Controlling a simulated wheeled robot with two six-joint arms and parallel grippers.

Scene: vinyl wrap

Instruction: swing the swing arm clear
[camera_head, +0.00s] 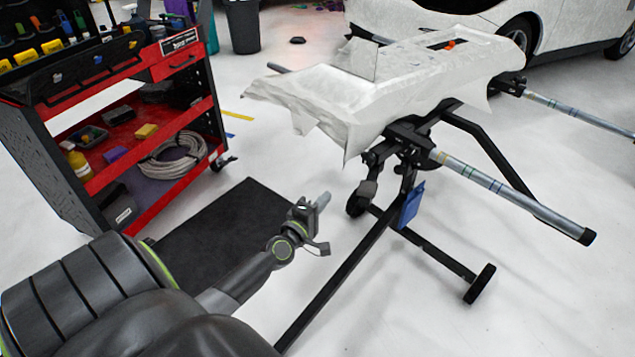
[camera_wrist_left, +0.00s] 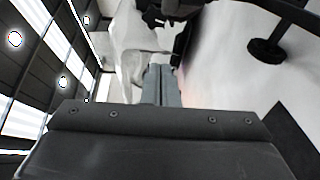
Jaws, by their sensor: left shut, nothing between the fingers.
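The swing arm (camera_head: 515,197) is a grey tube with dark bands and a black end cap. It slants from the black stand (camera_head: 410,150) toward the lower right, sticking out clear of the white-covered panel (camera_head: 350,92). A second similar tube (camera_head: 575,107) sticks out farther back on the right. My left gripper (camera_head: 321,203) is shut and empty, in the air left of the stand and apart from the swing arm. Its closed fingers (camera_wrist_left: 162,84) show in the left wrist view, with part of the white covering (camera_wrist_left: 130,38) beyond. My right gripper is not in view.
A red and black tool cart (camera_head: 110,120) stands at the left. A dark mat (camera_head: 225,225) lies on the floor beside it. A white car (camera_head: 470,35) is behind the panel. A blue item (camera_head: 411,205) hangs on the stand. Floor at the lower right is open.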

